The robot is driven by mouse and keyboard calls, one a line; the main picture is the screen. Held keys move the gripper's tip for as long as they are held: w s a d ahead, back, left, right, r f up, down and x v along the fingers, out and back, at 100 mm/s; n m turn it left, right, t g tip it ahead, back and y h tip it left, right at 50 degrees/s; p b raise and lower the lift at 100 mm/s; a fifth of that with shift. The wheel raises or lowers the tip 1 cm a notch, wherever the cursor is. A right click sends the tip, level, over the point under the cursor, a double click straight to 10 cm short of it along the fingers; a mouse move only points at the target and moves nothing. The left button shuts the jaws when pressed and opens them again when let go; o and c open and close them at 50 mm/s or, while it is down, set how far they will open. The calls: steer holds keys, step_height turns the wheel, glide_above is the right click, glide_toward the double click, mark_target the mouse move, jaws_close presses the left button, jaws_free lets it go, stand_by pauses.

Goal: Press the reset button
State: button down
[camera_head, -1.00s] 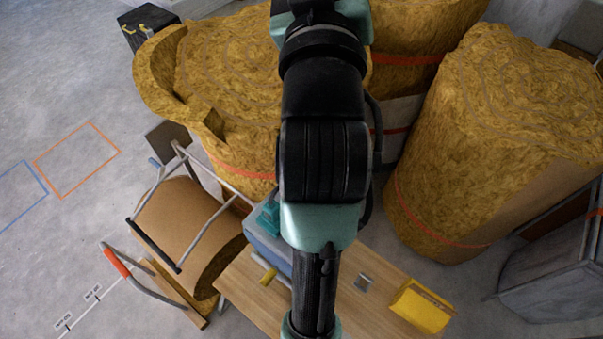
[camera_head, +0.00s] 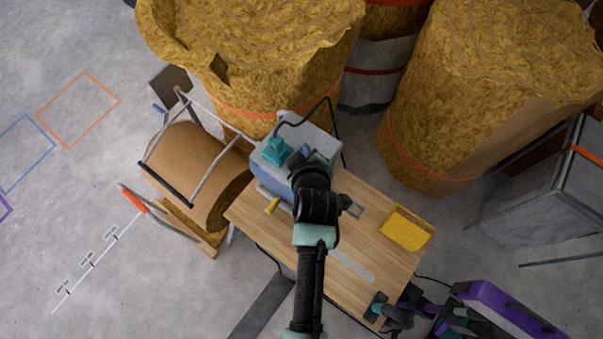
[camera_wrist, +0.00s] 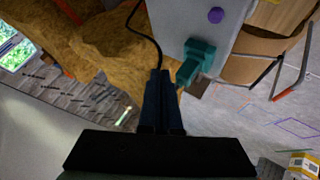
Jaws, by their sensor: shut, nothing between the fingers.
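A grey machine box (camera_head: 322,146) stands at the back edge of the wooden workbench in the head view. Its grey face (camera_wrist: 190,30) fills the upper middle of the wrist view. A round purple button (camera_wrist: 216,15) sits on that face, and a teal block-shaped part (camera_wrist: 196,60) sticks out from it. The teal part also shows in the head view (camera_head: 276,151); the purple button cannot be made out there. My gripper (camera_wrist: 160,75) is shut and empty, its fingertips just left of the teal part in the wrist view. In the head view my wrist hides part of the box.
Tall insulation rolls (camera_head: 255,60) stand close behind. A brown roll on a frame (camera_head: 195,165) stands left. The floor farther left is mostly open.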

steer(key=shift+s+f, duration=0.55)
steer(key=shift+f, duration=0.1)
steer(key=shift+f, duration=0.15)
step_height(320, 180, down, 8)
steer(key=b, duration=0.7)
steer(key=shift+f+b, duration=0.25)
steer(key=shift+b, duration=0.1)
stand_by(1.2)
steer(key=shift+f+b, duration=0.3)
steer(key=shift+f, duration=0.15)
steer(key=shift+f+b, duration=0.45)
steer(key=shift+f, duration=0.1)
stand_by(0.7)
steer(key=shift+r, duration=0.15)
steer(key=shift+r+p, duration=0.85)
